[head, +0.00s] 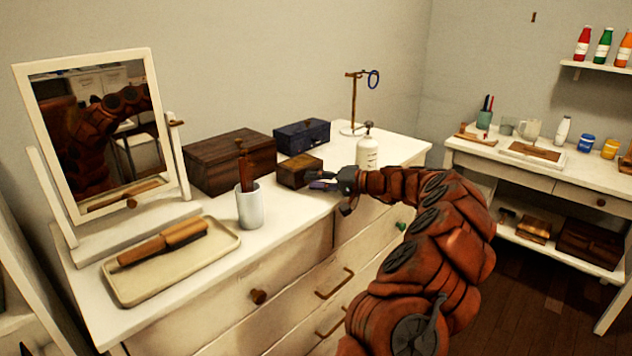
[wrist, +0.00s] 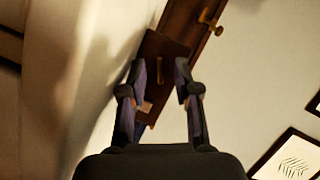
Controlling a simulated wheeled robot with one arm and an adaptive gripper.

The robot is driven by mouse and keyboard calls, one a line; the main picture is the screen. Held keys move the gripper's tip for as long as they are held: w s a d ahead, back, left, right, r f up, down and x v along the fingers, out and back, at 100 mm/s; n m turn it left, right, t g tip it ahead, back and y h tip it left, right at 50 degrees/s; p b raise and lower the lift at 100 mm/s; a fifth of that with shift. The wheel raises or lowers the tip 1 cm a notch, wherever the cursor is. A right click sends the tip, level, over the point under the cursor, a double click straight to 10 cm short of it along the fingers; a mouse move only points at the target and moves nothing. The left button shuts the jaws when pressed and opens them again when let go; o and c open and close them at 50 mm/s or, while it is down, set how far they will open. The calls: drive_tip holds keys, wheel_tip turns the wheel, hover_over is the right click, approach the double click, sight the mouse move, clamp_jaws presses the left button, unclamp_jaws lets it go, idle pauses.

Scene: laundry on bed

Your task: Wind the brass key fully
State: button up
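A small wooden box (head: 299,172) sits on the white dresser top, in front of a dark blue box. My gripper (head: 324,184) is low over the dresser at the right side of this small box. In the wrist view, a dark brown wooden face (wrist: 166,48) lies ahead of my gripper (wrist: 160,76). A small brass bar, seemingly the key (wrist: 159,70), shows on it between the two fingertips. The fingers are apart, and no contact with the bar can be seen. In the head view the key cannot be made out.
A white bottle (head: 367,150) stands just behind my gripper. A larger wooden box (head: 229,161), the dark blue box (head: 302,136), a white cup (head: 249,206) and a tray (head: 126,287) with a brush share the dresser (head: 222,303). A brass stand (head: 353,100) is at the back.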

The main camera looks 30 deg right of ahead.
drive_tip(key=v, duration=1.2)
drive_tip(key=shift+w+a, duration=0.1)
